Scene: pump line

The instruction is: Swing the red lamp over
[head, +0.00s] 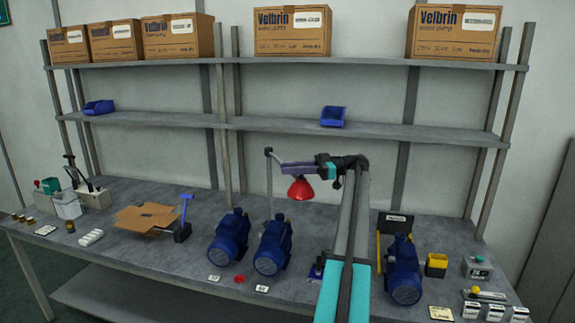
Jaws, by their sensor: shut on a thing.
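The red lamp (301,189) hangs shade-down over the bench from a thin grey post (269,185) with a purple horizontal arm (298,169). The post stands behind the blue pumps, and its foot is hidden. My gripper (323,168) is at the right end of the purple arm, just above and right of the red shade. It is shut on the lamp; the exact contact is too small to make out. The shade hangs clear of the bench, behind and right of the middle blue pump (272,247).
Another blue pump (229,238) stands left of the middle one, and a third (403,270) stands right of my arm. Shelves with boxes (292,31) rise behind.

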